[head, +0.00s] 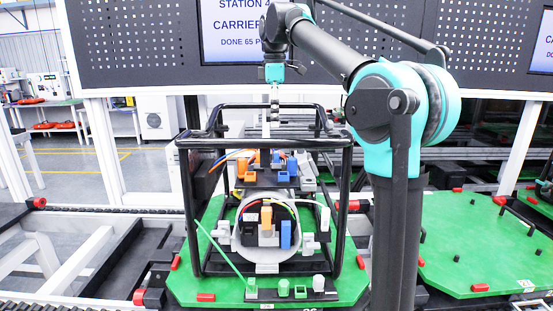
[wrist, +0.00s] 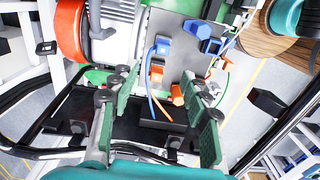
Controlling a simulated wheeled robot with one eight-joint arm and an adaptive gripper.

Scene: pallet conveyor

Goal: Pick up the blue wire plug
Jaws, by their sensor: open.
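My gripper (wrist: 158,84) is open and empty, with its two green-padded fingers spread apart. In the head view my gripper (head: 274,112) hangs pointing down over the black tube frame, its fingertips hard to make out. In the wrist view a blue plug (wrist: 162,45) with a blue wire (wrist: 150,80) lies beyond the fingertips on a dark grey plate. Two larger blue pieces (wrist: 196,28) are farther up and right. In the head view blue plugs (head: 283,176) show on the upper level, and another blue plug (head: 285,235) stands lower in front. I cannot tell which is the task's plug.
The black tube frame (head: 345,200) surrounds the fixture on a green pallet (head: 190,283). Orange plugs (wrist: 177,95) lie close to the fingertips. Several loose wires cross the fixture. A second green pallet (head: 470,245) at right has open room.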

